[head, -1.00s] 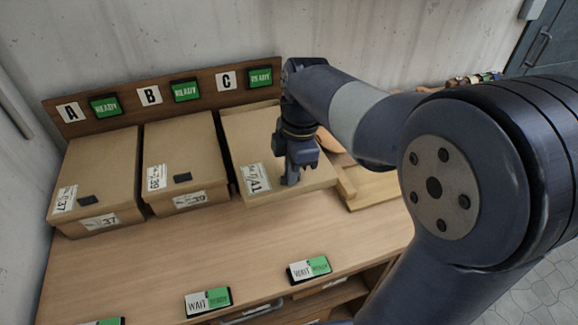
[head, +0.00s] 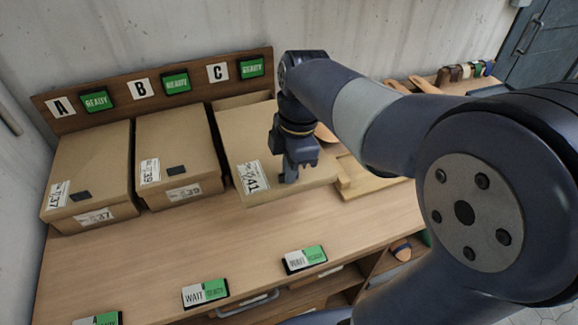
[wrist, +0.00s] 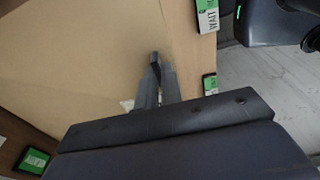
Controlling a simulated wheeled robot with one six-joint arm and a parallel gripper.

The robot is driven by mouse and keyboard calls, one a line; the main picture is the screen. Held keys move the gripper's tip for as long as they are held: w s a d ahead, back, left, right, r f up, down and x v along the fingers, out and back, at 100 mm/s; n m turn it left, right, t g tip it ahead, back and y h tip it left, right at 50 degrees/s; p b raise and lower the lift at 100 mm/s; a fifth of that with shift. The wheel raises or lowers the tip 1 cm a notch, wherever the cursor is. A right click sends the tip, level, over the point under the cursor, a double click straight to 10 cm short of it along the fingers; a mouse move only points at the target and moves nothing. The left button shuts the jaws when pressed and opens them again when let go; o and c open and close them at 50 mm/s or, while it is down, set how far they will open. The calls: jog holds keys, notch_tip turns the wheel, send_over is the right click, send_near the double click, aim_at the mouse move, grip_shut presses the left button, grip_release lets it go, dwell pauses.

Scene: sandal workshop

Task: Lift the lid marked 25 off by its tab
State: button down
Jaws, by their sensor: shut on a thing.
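No lid marked 25 shows. A tan lid marked 41 (head: 234,145) is at the box place under letter C, and fills much of the wrist view (wrist: 70,60). Its thin front edge hangs over the bench, hiding the box front; a strip of cardboard (head: 240,101) shows behind its back edge. It appears raised off its box. My gripper (head: 289,177) is at the lid's front right, shut on its tab, which the fingers mostly hide. In the wrist view my closed fingers (wrist: 156,82) are over the lid near its edge.
Closed boxes marked 37 (head: 95,165) and 39 (head: 190,130) stand to the left, with dark tabs. Green READY signs (head: 177,84) line the back board. WAIT signs (head: 206,293) line the bench front. The bench between is clear. A wooden tray (head: 375,185) lies right of the lid.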

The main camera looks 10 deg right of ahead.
jog(key=s+d+r+p, duration=0.1)
jog(key=s+r, duration=0.2)
jog(key=s, duration=0.4)
jog(key=shift+s+d+p, duration=0.25)
jog(key=shift+s+p, duration=0.1)
jog(key=shift+p, duration=0.05)
dwell(0.7)
